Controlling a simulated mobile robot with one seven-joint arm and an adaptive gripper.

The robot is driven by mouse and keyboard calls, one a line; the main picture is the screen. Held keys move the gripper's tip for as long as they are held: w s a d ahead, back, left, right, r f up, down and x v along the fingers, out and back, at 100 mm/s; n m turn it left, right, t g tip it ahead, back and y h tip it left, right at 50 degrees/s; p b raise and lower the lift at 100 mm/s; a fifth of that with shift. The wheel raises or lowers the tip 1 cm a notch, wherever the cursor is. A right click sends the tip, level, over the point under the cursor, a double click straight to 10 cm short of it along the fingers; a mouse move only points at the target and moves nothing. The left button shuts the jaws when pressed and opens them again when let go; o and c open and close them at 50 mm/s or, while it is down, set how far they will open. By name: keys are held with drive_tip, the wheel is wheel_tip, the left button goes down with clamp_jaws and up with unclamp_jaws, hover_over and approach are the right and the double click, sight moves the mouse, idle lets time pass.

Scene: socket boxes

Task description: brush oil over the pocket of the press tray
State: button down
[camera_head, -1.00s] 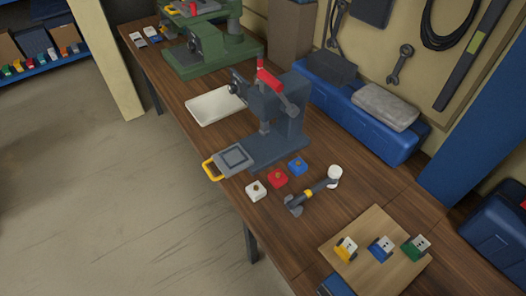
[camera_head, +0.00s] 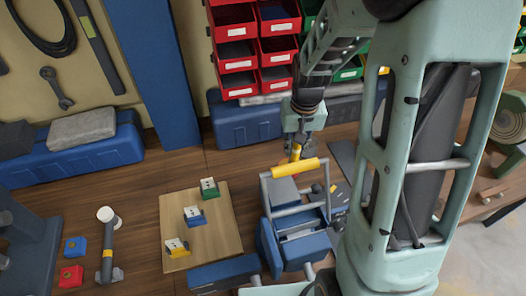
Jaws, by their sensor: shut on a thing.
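My gripper (camera_head: 297,143) is small in the camera_head view, pointing down just behind the yellow bar handle of a blue tool carrier. It is shut on a small yellow thing (camera_head: 296,153), mostly hidden; I cannot tell what it is. The grey press (camera_head: 32,243) shows only in part at the left edge. Its tray and the tray's pocket are out of view. A tool with a dark handle and yellow band (camera_head: 107,254) lies at the left, by a round white thing (camera_head: 106,214).
The blue carrier (camera_head: 268,246) with its yellow handle (camera_head: 293,173) stands below my gripper. Blue (camera_head: 75,247) and red (camera_head: 70,276) blocks lie near the press. Red bins (camera_head: 235,55) hang behind.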

idle(0.4)
drive_tip(key=d, duration=0.7)
drive_tip(key=shift+s+d, duration=0.15)
drive_tip(key=shift+s, duration=0.05)
